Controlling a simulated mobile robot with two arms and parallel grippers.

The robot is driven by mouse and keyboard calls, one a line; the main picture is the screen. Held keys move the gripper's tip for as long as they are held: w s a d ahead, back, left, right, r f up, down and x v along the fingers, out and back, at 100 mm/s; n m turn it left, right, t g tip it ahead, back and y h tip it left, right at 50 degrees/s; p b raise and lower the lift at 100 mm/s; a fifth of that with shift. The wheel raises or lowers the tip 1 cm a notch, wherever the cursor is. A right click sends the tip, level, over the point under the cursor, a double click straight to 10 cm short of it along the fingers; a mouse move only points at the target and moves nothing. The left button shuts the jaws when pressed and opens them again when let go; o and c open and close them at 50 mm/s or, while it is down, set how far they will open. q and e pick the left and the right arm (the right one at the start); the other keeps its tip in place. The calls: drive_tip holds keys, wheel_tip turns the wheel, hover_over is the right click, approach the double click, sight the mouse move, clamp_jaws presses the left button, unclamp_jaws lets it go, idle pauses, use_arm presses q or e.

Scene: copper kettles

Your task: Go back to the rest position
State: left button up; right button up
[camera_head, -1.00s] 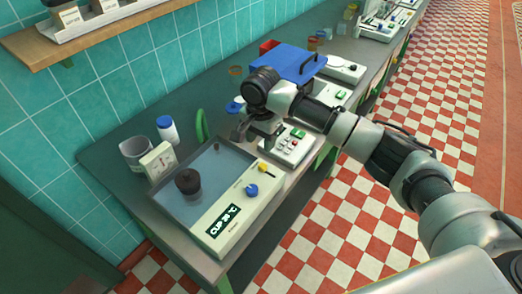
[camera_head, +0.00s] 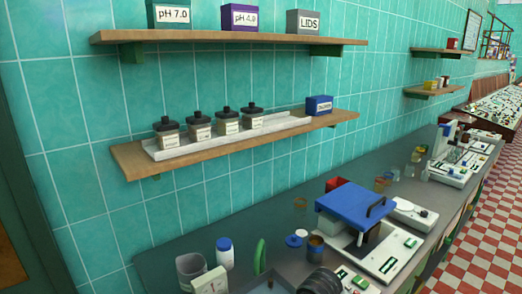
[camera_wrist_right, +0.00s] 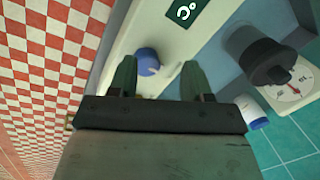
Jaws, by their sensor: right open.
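My right gripper (camera_wrist_right: 158,78) is open in the right wrist view, with its two dark fingers apart and nothing between them. Beyond the fingertips is the cream control panel (camera_wrist_right: 118,52) of the bath unit, with a blue knob (camera_wrist_right: 147,62). A dark round lidded cup (camera_wrist_right: 262,52) stands to the right in that view. My left gripper is not in view.
The counter holds a blue-lidded device (camera_head: 355,205), a white bottle with a blue cap (camera_head: 225,252), a grey beaker (camera_head: 190,268) and a dial gauge (camera_head: 211,283). Wall shelves above carry several dark-capped bottles and labelled boxes (camera_head: 239,18). Checkered floor (camera_head: 480,240) lies clear at right.

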drive_tip(key=s+f+n, duration=0.1)
drive_tip(key=s, duration=0.1)
drive_tip(key=s+n, duration=0.1)
drive_tip(key=s, duration=0.1)
drive_tip(key=s+a+f+y, duration=0.1)
drive_tip(key=s, duration=0.2)
drive_tip(key=shift+f+n+t, duration=0.35)
drive_tip(key=shift+n+t, duration=0.05)
drive_tip(key=s+d+n+t+h, duration=0.2)
drive_tip(key=s+d+n+h, duration=0.15)
drive_tip(key=s+d, duration=1.15)
wheel_tip(320, 180, down, 27)
drive_tip(key=s+a+g+b, duration=0.1)
drive_tip(key=s+a, duration=0.1)
drive_tip(key=s, duration=0.1)
drive_tip(key=s+d+f+g+b, duration=0.1)
drive_tip(key=s+d+f, duration=0.1)
drive_tip(key=s+f, duration=1.4)
drive_tip(key=shift+d+f+n, duration=0.25)
drive_tip(key=shift+f+n, duration=0.2)
drive_tip(key=shift+f, duration=0.1)
drive_tip(key=shift+y, duration=0.25)
